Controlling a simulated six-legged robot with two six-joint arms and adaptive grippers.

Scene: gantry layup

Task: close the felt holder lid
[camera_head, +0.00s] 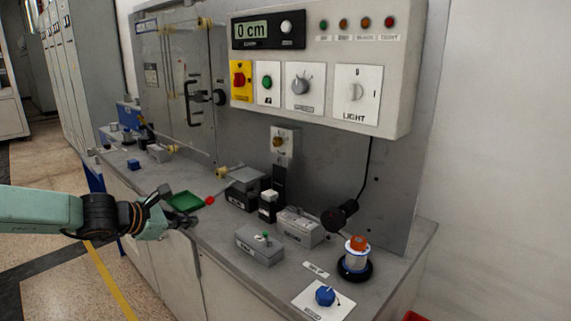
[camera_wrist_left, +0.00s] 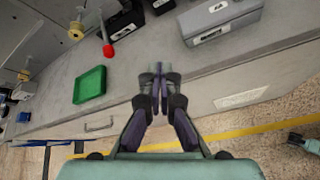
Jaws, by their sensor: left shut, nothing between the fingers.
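Several small grey boxes stand on the bench, and their labels are too small to read, so I cannot tell for sure which is the felt holder. One grey box with a green knob (camera_head: 260,244) is nearest the front edge, and a second grey box (camera_head: 301,227) is behind it. A grey-topped dark box (camera_head: 243,190) is further left. The wrist view shows a grey box (camera_wrist_left: 222,22) ahead and right of my fingers. My left gripper (camera_head: 180,220) is shut and empty at the bench's front edge; it also shows in the wrist view (camera_wrist_left: 159,75). My right gripper is out of view.
A green tray (camera_head: 185,201) lies just beyond my left gripper, with a red ball-ended lever (camera_head: 210,200) beside it. A spool (camera_head: 355,258) and a blue knob (camera_head: 325,295) are at the right. A control panel (camera_head: 320,60) overhangs the back of the bench.

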